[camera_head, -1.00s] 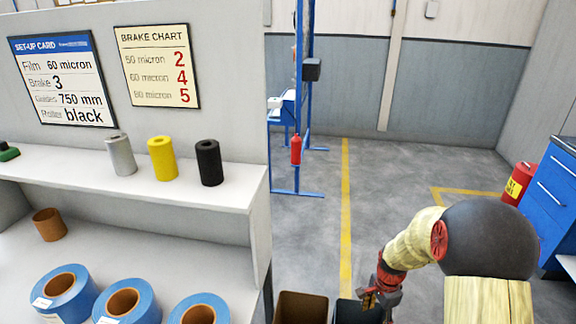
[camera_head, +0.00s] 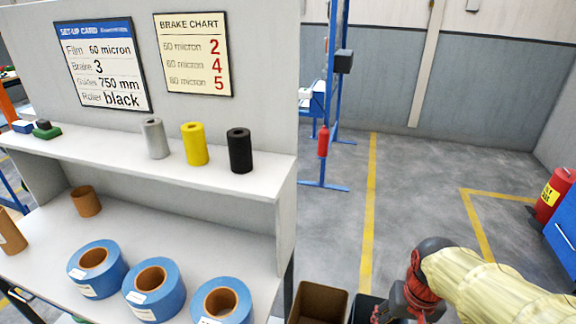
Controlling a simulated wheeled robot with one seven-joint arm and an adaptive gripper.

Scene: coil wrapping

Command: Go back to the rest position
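My arm enters the head camera view from the lower right, with a pale yellow sleeve and red and dark joints. My gripper (camera_head: 388,314) is at the bottom edge, beside the dark bin, and is mostly cut off. I cannot see its fingers clearly or tell whether it holds anything. A grey roller (camera_head: 156,139), a yellow roller (camera_head: 194,144) and a black roller (camera_head: 239,150) stand upright on the shelf. Blue film rolls (camera_head: 97,268) lie on the bench below. The set-up card (camera_head: 103,66) and brake chart (camera_head: 194,55) hang on the panel above.
A brown open bin (camera_head: 318,302) and a dark bin (camera_head: 364,308) stand beside the bench. A brown core (camera_head: 86,201) stands under the shelf. A red drum (camera_head: 553,196) and blue cabinet (camera_head: 565,232) are at the right. The grey floor behind is clear up to the blue frame (camera_head: 333,100).

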